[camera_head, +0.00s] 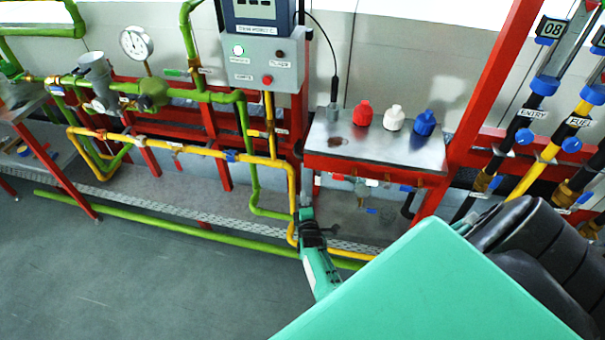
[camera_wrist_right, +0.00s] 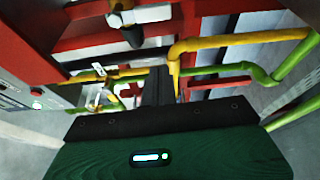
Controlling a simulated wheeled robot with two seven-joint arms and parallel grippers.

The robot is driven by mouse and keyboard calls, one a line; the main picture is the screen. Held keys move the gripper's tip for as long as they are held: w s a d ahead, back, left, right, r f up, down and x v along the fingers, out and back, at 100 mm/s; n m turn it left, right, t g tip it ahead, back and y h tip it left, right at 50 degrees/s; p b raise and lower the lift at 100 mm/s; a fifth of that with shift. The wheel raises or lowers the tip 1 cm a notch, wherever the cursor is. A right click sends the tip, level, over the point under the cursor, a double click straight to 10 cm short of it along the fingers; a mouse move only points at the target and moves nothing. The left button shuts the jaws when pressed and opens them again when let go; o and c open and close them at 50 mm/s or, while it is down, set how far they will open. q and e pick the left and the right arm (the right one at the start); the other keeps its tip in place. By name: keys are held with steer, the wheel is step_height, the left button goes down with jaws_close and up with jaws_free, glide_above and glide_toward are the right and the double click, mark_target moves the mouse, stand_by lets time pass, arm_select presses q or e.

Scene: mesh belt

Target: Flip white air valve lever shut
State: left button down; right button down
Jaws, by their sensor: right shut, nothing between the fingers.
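Below the metal shelf, a small pale piece that looks like the white valve lever (camera_head: 339,177) shows in the head view, too small to read its position. In the wrist view a white bar (camera_wrist_right: 152,14) lies beside a dark valve body at the top; I cannot tell for certain that it is the same lever. My right gripper (camera_head: 306,212) is below and left of the shelf, near the yellow pipe's bend. Its fingers (camera_wrist_right: 158,85) are shut, empty and apart from the white bar. My left gripper is not in view.
Red, white and blue caps stand on the metal shelf (camera_head: 345,142). A yellow pipe (camera_head: 292,195) and green pipe (camera_head: 253,160) run close beside my right gripper. A control box (camera_head: 262,65) hangs above left. Red frame posts flank the shelf. The grey floor (camera_head: 120,265) is clear.

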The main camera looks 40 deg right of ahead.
steer(key=v, duration=0.2)
steer(key=shift+s+a, duration=0.1)
steer(key=shift+s, duration=0.15)
stand_by(0.4)
steer(key=s+a+f+m+g+y, duration=0.2)
steer(key=s+a+f+g+y, duration=0.15)
steer(key=s+a+f, duration=0.45)
steer(key=s+a+f+m+g+y, duration=0.2)
steer(key=s+a+f+g+y, duration=0.15)
steer(key=s+f, duration=0.85)
steer(key=s+a+f+m+g, duration=0.1)
steer(key=s+f, duration=0.3)
steer(key=s, duration=0.6)
steer(key=s+a+f+m+g+y, duration=0.1)
steer(key=s+f+m+g, duration=0.2)
steer(key=s, duration=0.7)
steer(key=s+a+f+m+g, duration=0.1)
steer(key=s+f, duration=0.4)
steer(key=s, duration=0.5)
steer(key=shift+s+a+f+m+g+y, duration=0.2)
steer(key=shift+s+m+g+y, duration=0.25)
steer(key=shift+g, duration=0.75)
